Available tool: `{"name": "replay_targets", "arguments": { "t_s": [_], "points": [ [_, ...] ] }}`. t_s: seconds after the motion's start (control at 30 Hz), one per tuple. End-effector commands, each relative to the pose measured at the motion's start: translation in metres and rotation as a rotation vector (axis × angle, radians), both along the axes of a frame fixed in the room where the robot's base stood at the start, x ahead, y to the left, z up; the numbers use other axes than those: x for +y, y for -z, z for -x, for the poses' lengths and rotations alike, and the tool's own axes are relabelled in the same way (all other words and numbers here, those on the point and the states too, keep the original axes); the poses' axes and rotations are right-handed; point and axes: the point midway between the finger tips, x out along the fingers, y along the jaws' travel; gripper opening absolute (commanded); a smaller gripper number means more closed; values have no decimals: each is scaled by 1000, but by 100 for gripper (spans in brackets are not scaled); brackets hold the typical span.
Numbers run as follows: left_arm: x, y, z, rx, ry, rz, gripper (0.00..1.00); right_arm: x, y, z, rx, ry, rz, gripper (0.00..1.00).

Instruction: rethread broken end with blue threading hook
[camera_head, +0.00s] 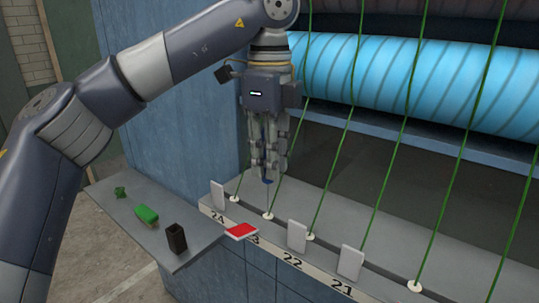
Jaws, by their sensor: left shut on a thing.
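My left gripper (268,172) points down above the ledge, in front of the machine. It is shut on a blue thing, likely the threading hook (267,181), of which only a small tip shows below the fingers. Green yarns (340,150) run from white eyelets (268,216) on the ledge up to the machine. The hook tip is above the eyelets near number 23, apart from them. A red plate (241,231) lies tilted at number 23. I cannot tell which yarn end is broken. My right gripper is not in view.
White upright plates (297,236) stand along the numbered ledge (330,283). A blue roller (400,85) spans the back. A grey side shelf (197,238) holds a dark open cup (176,239), a green block (146,214) and a small green piece (120,192).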

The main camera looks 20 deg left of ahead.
Motion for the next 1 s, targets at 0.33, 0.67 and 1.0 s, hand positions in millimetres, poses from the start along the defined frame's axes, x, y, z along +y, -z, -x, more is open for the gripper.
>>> {"name": "replay_targets", "arguments": {
  "t_s": [0.33, 0.67, 1.0],
  "points": [
    [0, -20, 0, 0, 0, 0, 0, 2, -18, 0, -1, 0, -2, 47],
    [0, -37, 0, 0, 0, 0, 0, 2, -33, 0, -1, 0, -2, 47],
    [0, -42, 0, 0, 0, 0, 0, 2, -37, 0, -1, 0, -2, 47]
  ]
}}
